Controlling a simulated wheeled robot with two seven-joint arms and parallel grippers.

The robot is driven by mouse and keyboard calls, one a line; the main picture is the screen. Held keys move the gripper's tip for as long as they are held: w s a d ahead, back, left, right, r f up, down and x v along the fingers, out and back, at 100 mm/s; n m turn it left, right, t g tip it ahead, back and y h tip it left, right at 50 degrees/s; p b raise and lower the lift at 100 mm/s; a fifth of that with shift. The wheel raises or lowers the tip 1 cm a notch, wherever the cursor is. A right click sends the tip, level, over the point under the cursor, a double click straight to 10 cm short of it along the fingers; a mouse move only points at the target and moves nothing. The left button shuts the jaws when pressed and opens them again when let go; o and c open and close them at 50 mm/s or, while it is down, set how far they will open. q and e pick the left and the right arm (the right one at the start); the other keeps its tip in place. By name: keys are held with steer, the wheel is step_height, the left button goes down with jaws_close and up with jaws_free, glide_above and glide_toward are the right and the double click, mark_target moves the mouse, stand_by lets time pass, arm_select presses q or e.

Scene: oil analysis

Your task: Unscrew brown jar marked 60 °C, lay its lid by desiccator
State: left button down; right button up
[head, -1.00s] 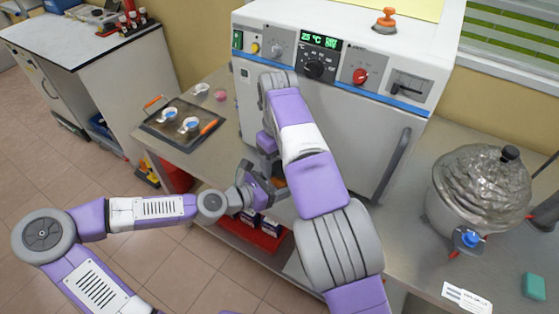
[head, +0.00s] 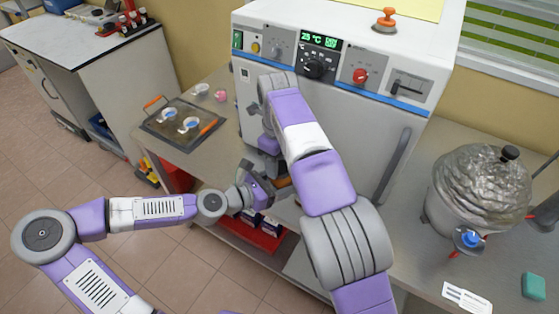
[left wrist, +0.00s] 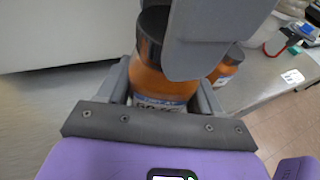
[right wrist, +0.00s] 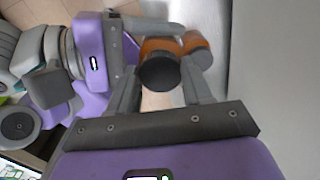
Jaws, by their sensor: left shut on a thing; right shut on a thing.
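The brown jar (left wrist: 160,86) stands between the fingers of my left gripper (left wrist: 163,92), which is shut on its body. Its label shows only in part in the left wrist view. Its black lid (right wrist: 158,74) is between the fingers of my right gripper (right wrist: 161,80), which is shut on it. The lid sits at the jar's mouth; I cannot tell how far it is turned. In the head view my right arm hides the right gripper and most of the jar. The desiccator (head: 478,190), a silvery domed vessel with a black knob, stands on the bench at right.
A second brown jar (left wrist: 229,62) is close beside the held one. The white oven (head: 350,115) stands behind my arms. A hotplate tray (head: 180,142) with small dishes is at left. A card (head: 466,297) and a green block (head: 534,287) lie near the desiccator.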

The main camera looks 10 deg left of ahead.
steer(key=n, duration=0.6)
steer(key=shift+s+n, duration=0.1)
steer(key=shift+n, duration=0.2)
steer(key=n, duration=1.2)
steer(key=shift+s+d, duration=0.1)
steer(key=n, duration=0.4)
steer(key=shift+d, duration=0.1)
steer(key=n, duration=0.4)
steer(key=shift+r, duration=0.1)
steer(key=n, duration=0.6)
steer(key=shift+d, duration=0.1)
steer(key=n, duration=1.1)
steer(key=shift+n, duration=0.4)
steer(key=n, duration=0.6)
steer(key=shift+w, duration=0.25)
